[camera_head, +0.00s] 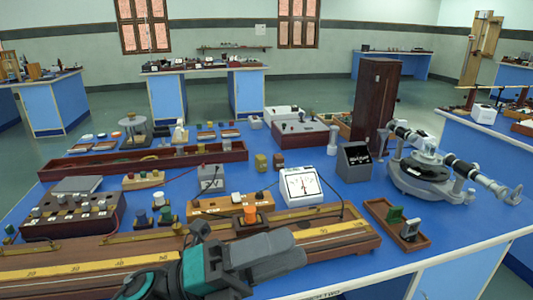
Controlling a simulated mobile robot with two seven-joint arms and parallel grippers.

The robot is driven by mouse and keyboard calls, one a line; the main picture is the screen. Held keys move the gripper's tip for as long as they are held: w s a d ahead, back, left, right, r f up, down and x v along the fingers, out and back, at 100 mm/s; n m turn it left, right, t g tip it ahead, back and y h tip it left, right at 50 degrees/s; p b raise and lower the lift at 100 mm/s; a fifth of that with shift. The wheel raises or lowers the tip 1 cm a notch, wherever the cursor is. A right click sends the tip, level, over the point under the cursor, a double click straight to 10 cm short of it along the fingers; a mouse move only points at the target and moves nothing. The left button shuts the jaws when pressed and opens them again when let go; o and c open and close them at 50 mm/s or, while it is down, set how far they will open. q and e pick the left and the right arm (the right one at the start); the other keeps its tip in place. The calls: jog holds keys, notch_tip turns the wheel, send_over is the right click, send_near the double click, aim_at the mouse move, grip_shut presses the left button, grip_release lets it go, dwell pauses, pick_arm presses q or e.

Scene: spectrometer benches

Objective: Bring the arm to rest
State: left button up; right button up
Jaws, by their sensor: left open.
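My left arm reaches in at the bottom of the head view, with teal and grey links. Its left gripper (286,250) is open, and I see nothing held in it. It is in front of the near edge of the blue bench (350,268), overlapping the long wooden board with a yellow scale (95,264) in the picture. Whether it touches the board cannot be told. My right gripper is not in view.
Behind the gripper stand an orange-topped piece (250,215) and a white dial meter (302,188). A wooden tray (398,226) and a spectrometer (430,172) are to the right. Bare blue bench top shows around the tray.

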pick_arm(q)
jog(key=w+a+f+n+t+y, duration=0.3)
jog(key=a+f+n+t+y, duration=0.4)
jog(key=n, duration=0.6)
jog(key=w+a+f+n+t+y, duration=0.4)
jog(key=f+n+t+y, duration=0.4)
jog(key=n, duration=0.6)
jog(key=s+a+f+n+g+y, duration=0.2)
jog(key=s+f, duration=0.4)
jog(key=f, duration=0.3)
jog(key=s+a+f+n+g+y, duration=0.3)
jog(key=s+a+f+n, duration=0.3)
jog(key=f, duration=0.4)
jog(key=shift+f+n+g+y, duration=0.3)
jog(key=shift+n+g, duration=0.1)
jog(key=shift+n, duration=0.4)
jog(key=shift+w+r, duration=0.1)
jog(key=shift+w, duration=0.05)
